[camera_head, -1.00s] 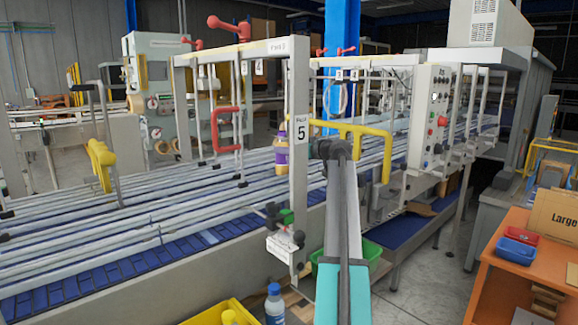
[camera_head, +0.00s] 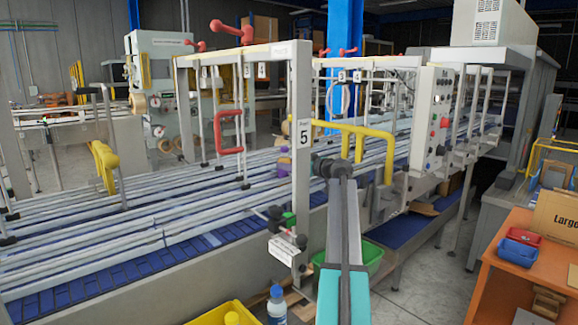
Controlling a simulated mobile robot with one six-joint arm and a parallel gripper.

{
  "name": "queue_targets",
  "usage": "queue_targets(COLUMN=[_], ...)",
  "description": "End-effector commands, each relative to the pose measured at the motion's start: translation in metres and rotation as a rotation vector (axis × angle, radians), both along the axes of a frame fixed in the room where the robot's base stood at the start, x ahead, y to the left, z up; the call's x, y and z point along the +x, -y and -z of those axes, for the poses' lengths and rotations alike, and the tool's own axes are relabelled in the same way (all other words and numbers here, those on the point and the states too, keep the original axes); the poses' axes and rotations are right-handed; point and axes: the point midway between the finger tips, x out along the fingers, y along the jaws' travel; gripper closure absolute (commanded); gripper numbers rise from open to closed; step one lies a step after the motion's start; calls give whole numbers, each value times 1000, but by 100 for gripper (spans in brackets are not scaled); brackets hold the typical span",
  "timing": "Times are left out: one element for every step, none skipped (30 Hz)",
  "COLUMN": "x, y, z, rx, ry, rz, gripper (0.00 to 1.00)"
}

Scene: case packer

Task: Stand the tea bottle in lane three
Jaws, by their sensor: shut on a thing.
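A purple bottle (camera_head: 284,160), which I take for the tea bottle, shows as a sliver at the left edge of the white post marked 5. The post hides most of it, so I cannot tell if its base touches the conveyor. My arm reaches up from the bottom, and my gripper (camera_head: 319,167) shows only in part, just right of the post. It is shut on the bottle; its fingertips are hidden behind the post. The lanes (camera_head: 150,221) are long pale rails over a blue conveyor. Small number tags hang from the frame, too small to read surely.
The white post (camera_head: 300,190) stands close to my gripper. A yellow rail (camera_head: 350,128) is just behind and right of it. A red handle (camera_head: 228,131) hangs over the lanes. A blue-capped bottle (camera_head: 277,307) and yellow crate (camera_head: 215,314) are below.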

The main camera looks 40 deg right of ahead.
Motion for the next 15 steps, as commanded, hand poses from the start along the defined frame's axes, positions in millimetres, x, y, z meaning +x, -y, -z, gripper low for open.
queue_targets(x=[-1,-1,0,0,0,0,0,0,-1,-1,-1,-1,-1,-1,-1], y=[0,0,0,0,0,0,0,0,0,1,1,1,1,1,1], z=[1,3,4,5,5,5,5,5,5,5,5,5,6,6,7], rx=[0,0,-1,-1,-1,-1,-1,-1,-1,-1,-1,-1,-1,-1,-1], ry=[1,1,1,1,1,1,1,1,1,1,1,1,1,1,1], rz=[1,1,1,1,1,1,1,1,1,1,1,1,1,1,1], gripper=[88,88,88,88,88,88,88,88,88,88,88,88,88,88,88])
